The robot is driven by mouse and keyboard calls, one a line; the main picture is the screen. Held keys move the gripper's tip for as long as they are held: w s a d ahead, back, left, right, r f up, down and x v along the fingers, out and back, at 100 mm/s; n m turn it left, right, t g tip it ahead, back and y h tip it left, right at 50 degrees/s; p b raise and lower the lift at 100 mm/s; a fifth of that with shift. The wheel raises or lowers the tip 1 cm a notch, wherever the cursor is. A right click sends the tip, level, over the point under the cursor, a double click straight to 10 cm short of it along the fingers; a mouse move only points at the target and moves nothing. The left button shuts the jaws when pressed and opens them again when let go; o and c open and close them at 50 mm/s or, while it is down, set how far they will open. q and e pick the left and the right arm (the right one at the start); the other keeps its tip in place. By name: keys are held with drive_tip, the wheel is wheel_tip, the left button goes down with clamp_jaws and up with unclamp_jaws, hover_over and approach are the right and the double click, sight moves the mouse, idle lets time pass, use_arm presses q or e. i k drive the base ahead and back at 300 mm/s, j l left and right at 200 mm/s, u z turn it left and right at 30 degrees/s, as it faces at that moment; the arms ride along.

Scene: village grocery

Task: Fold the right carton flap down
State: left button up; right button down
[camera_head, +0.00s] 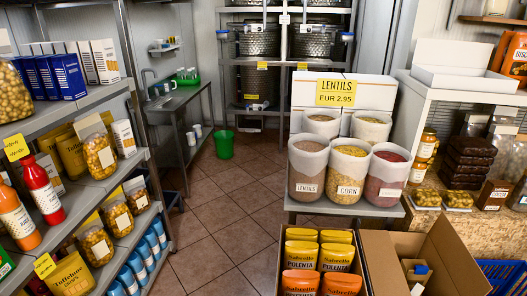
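An open brown cardboard carton (379,262) stands at the bottom right, cut off by the lower picture edge. Its right flap (456,262) stands up and leans outward to the right. Inside the carton is a small tan item with a white and blue part (417,271); I cannot tell exactly what it is. Neither of my grippers is in view.
A second carton holding yellow polenta bags (300,258) and orange bags stands directly left. Behind the cartons is a table with lentil, corn and red bins (351,170). A blue crate (503,275) is at the right edge. Tiled floor (225,230) is clear at left.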

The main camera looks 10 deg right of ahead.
sight(469, 279)
drive_tip(key=z, duration=1.7)
